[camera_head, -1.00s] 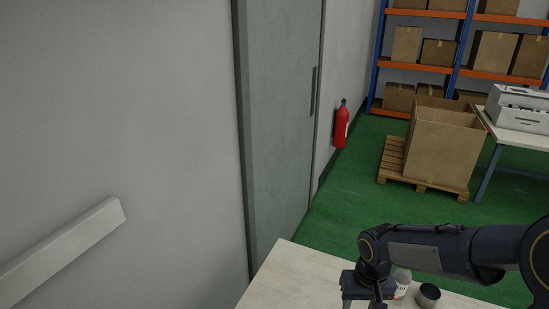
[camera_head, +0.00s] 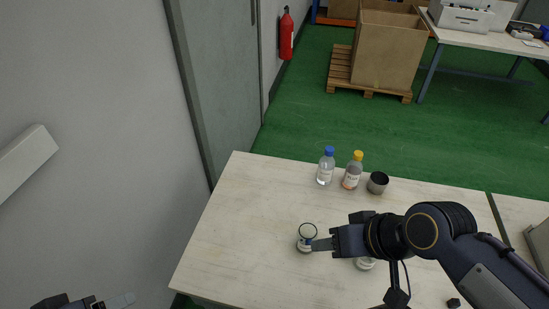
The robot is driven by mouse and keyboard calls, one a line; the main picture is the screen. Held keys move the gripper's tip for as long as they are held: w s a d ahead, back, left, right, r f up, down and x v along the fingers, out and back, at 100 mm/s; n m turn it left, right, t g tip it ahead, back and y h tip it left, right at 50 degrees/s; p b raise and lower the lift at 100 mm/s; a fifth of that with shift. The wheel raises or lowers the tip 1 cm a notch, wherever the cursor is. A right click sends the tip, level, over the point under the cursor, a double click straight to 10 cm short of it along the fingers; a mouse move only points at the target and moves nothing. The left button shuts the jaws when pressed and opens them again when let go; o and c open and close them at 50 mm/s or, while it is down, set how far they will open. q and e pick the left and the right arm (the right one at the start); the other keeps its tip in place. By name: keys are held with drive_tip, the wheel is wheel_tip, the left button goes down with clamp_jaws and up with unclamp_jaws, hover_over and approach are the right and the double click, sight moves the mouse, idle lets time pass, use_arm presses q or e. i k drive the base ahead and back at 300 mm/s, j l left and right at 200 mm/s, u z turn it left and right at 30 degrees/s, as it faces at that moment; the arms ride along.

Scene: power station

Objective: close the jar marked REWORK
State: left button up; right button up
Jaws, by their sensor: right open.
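A small jar (camera_head: 306,240) with a dark ring at its top and a pale label stands on the pale table; the label is too small to read. My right gripper (camera_head: 322,244) is open, its fingers pointing left at the jar's right side. Whether they touch it I cannot tell. A second whitish round container (camera_head: 366,264) is partly hidden under my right gripper; its marking cannot be read. Which one is marked REWORK does not show. My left gripper (camera_head: 118,301) shows only in part at the bottom left, away from the table; its jaw opening is unclear.
A small dark object (camera_head: 453,303) lies near the bottom right. The table's left part is clear. A wall is at the left.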

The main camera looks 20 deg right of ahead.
sight(307, 232)
drive_tip(key=z, duration=1.5)
